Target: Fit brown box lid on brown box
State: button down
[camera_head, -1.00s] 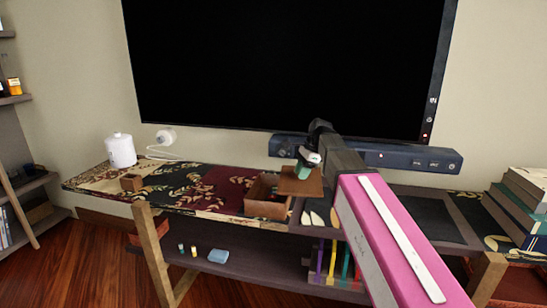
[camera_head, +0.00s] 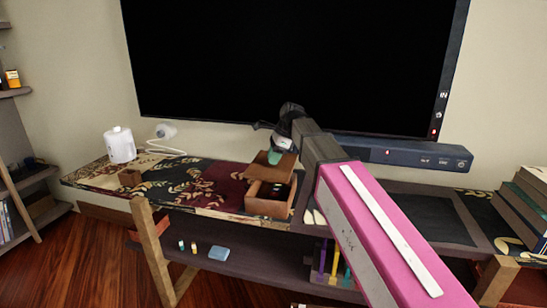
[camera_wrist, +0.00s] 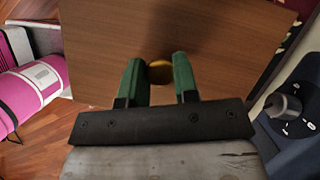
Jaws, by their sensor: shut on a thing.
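The brown box (camera_head: 266,205) stands on the patterned cloth near the middle of the shelf top. Its dark inside partly shows at the right. The brown box lid (camera_head: 270,166) is tilted over the back and upper left of the box. I cannot tell whether it touches the rim. My gripper (camera_wrist: 159,70) is shut on a round yellowish knob (camera_wrist: 160,72) on the lid. The lid (camera_wrist: 120,30) fills much of the wrist view and hides the box there. In the head view my gripper (camera_head: 277,158) is above the lid.
A dark soundbar (camera_head: 400,153) runs below the large black screen (camera_head: 290,60), close behind my arm.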

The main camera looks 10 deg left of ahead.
aim_at(279, 163)
jog(key=shift+f, duration=2.8)
jog(key=shift+f, duration=1.1)
jog(key=c, duration=0.8)
grip_release()
jog(key=shift+r, duration=0.1)
jog(key=v, duration=1)
jog(key=shift+d+r, duration=0.15)
jog(key=shift+r, duration=0.2)
